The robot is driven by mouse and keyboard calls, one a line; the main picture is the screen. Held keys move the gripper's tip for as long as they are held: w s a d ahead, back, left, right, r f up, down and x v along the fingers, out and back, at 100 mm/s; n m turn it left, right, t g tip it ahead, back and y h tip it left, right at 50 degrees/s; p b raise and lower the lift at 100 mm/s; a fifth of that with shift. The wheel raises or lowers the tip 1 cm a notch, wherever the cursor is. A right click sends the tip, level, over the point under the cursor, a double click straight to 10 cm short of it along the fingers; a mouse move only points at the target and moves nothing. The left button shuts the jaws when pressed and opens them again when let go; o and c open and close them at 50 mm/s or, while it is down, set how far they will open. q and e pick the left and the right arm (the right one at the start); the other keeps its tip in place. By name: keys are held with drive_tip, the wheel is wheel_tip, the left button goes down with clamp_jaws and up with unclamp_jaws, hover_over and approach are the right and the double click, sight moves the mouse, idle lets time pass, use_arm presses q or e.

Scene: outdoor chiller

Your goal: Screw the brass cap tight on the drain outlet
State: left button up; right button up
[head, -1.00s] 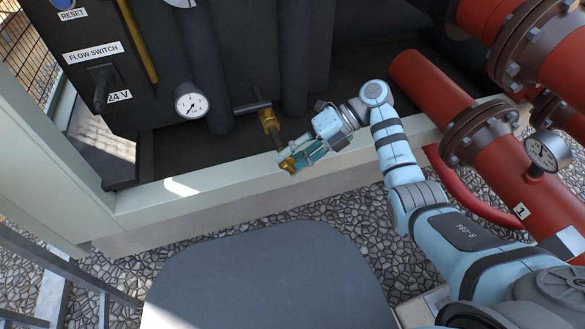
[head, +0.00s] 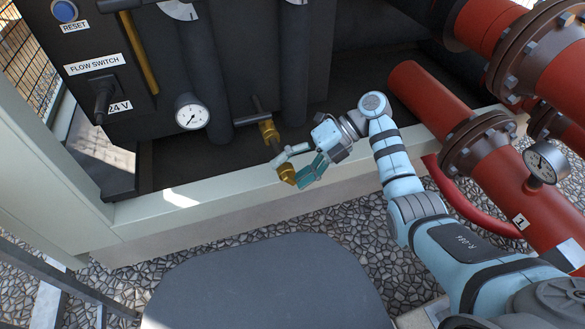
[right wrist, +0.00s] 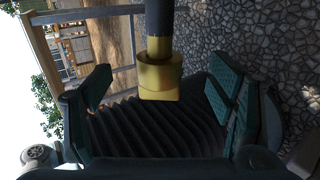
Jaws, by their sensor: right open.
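The brass drain valve (head: 267,131) with its dark T-handle sits low on the black unit in the head view. Its outlet runs down and right to the brass cap (head: 287,174), which sits at the outlet's end. In the right wrist view the cap (right wrist: 158,82) appears below a brass collar and a dark pipe. I cannot tell how tight it is. My right gripper (head: 289,172) is open around the cap, one finger on each side. In the right wrist view both pads of the gripper (right wrist: 162,92) stand apart from the cap. My left gripper is out of view.
A pale frame beam (head: 215,192) runs below the valve. A pressure gauge (head: 191,112) and dark vertical pipes stand to the left. Large red pipes (head: 433,92) with flanges and another gauge (head: 546,161) are on the right. Pebbled ground (head: 365,240) lies in front.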

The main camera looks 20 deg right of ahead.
drive_tip(key=b+v, duration=0.1)
drive_tip(key=v, duration=0.6)
drive_tip(key=shift+s+d+b, duration=0.25)
drive_tip(key=shift+d+b, duration=0.05)
drive_tip(key=shift+d, duration=0.15)
